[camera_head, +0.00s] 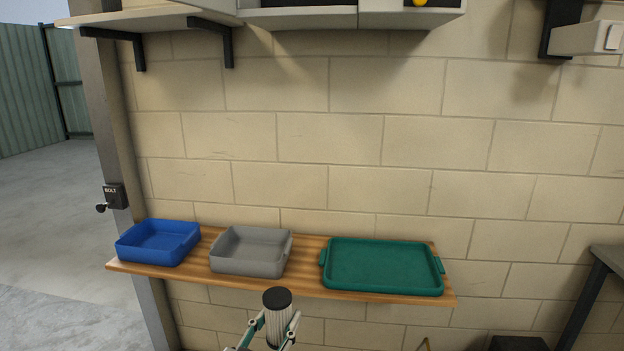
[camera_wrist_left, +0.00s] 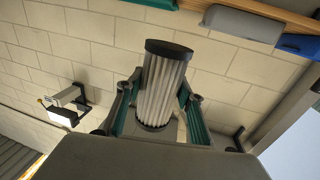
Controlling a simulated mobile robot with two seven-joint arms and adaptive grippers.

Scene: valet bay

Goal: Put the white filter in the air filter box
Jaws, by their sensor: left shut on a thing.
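The white filter (camera_head: 279,324) is a pleated cylinder with dark end caps. It stands nearly upright at the bottom of the head view, in front of and below the shelf edge. My left gripper (camera_head: 276,331) is shut on it, with a finger on each side. The left wrist view shows the filter (camera_wrist_left: 160,88) between the fingers of the left gripper (camera_wrist_left: 161,98). Nothing in view is marked as the air filter box, so I cannot tell which container it is. My right gripper is not in view.
A wooden wall shelf (camera_head: 307,248) carries a blue bin (camera_head: 158,257), a grey bin (camera_head: 243,267) and a green tray (camera_head: 384,288), all looking empty. Overhead shelving (camera_head: 300,19) is above. A bolt box (camera_head: 115,196) is on the left post. A dark table (camera_head: 606,260) stands right.

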